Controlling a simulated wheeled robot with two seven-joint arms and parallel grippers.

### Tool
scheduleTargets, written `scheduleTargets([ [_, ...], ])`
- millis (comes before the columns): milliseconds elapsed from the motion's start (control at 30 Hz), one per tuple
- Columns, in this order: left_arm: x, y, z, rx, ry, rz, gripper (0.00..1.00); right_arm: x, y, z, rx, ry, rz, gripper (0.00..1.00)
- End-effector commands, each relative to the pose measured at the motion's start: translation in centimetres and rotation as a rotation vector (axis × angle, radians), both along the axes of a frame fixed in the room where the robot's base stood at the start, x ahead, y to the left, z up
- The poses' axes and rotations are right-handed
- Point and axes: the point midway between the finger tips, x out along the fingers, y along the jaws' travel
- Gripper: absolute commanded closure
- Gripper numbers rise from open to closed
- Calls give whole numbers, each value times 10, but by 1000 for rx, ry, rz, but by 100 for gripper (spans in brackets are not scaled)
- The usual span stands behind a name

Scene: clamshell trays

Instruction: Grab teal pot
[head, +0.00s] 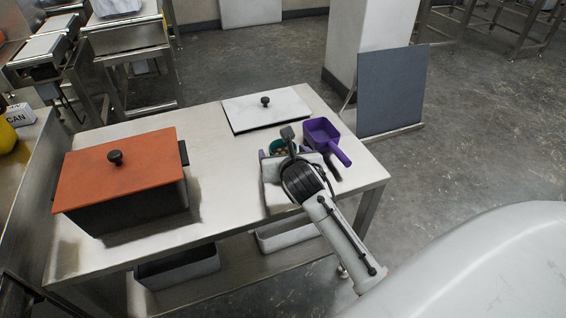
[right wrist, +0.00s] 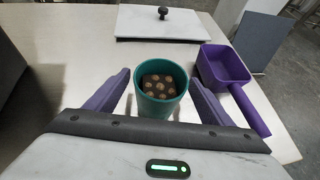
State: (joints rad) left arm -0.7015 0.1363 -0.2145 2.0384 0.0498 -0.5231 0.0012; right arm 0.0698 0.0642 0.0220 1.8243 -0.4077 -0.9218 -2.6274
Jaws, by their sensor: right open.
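The teal pot (right wrist: 147,106) stands upright on the table in the right wrist view, with several round brown pieces inside. In the head view only a small part of the teal pot (head: 277,146) shows behind my right arm. My right gripper (right wrist: 160,88) is open, with one purple finger on each side of the pot. My left gripper is not in view.
A purple scoop (head: 322,135) lies just right of the pot. A white lid with a black knob (head: 266,110) lies behind. A dark box with an orange lid (head: 118,175) stands at the table's left. The metal table (head: 215,180) is bare between box and gripper.

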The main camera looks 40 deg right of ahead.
Motion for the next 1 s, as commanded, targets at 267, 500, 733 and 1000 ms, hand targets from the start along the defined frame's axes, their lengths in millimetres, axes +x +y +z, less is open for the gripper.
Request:
scheduleTargets([
  [267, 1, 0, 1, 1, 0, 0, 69, 0, 0, 0, 0, 0, 1, 47],
  [500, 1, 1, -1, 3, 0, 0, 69, 0, 0, 1, 1, -1, 0, 72],
  [733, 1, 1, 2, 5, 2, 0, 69, 0, 0, 12, -1, -5, 2, 72],
  [1000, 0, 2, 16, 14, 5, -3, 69, 1, -1, 67, -4, -7, 1, 72],
])
